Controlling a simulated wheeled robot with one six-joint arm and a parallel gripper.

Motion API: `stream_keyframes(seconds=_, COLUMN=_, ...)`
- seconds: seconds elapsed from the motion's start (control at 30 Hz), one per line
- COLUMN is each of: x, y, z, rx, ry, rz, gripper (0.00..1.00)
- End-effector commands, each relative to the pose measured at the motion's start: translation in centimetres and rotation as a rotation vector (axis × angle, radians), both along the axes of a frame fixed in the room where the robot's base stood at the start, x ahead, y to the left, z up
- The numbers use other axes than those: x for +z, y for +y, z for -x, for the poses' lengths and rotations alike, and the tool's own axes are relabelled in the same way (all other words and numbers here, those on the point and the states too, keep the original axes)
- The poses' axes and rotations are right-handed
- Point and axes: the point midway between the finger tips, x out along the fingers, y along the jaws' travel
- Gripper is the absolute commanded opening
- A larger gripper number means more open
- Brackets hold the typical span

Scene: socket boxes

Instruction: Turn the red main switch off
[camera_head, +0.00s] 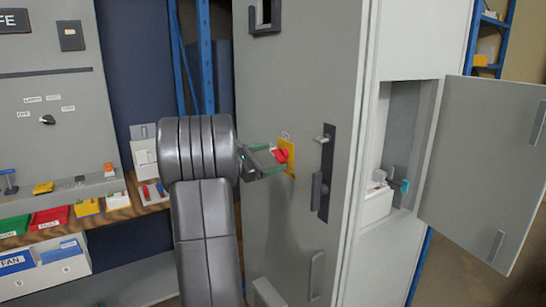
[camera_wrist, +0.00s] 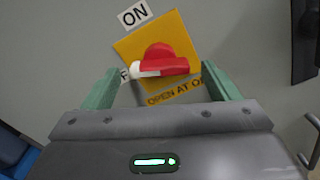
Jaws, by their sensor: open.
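The red main switch (camera_head: 281,156) sits on a yellow plate (camera_head: 291,158) on the grey cabinet door. In the wrist view the red switch (camera_wrist: 165,60) has a white tip pointing left, beside a partly covered label (camera_wrist: 124,74) with an F showing. An ON label (camera_wrist: 135,15) is above the yellow plate (camera_wrist: 135,48), whose lower text is partly hidden. My gripper (camera_head: 272,162) is open in front of the switch. In the wrist view its green fingers (camera_wrist: 162,80) stand to either side of the switch; I cannot tell whether they touch it.
A dark door handle (camera_head: 323,180) is right of the switch. Further right, a hinged door (camera_head: 485,165) stands open beside a recess. On the left are a grey panel (camera_head: 50,95) with a small knob and a shelf with coloured bins (camera_head: 48,217).

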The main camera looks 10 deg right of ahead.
Motion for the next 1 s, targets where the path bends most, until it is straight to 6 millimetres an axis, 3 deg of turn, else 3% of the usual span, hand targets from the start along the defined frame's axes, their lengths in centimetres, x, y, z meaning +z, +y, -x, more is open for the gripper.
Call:
stream_keyframes(seconds=0.17, x=0.03, y=-1.29, z=-0.43, rx=0.0, ry=0.0, rz=0.001, gripper=0.82)
stream_keyframes(seconds=0.47, x=0.01, y=-1.42, z=-0.52, rx=0.001, ry=-0.001, rz=0.0, gripper=0.82)
stream_keyframes(seconds=0.7, x=0.0, y=-1.4, z=-0.51, rx=0.001, ry=0.0, rz=0.0, gripper=0.37)
stream_keyframes(seconds=1.0, x=0.53, y=-1.4, z=-0.52, rx=0.001, ry=0.117, rz=0.041, gripper=0.37)
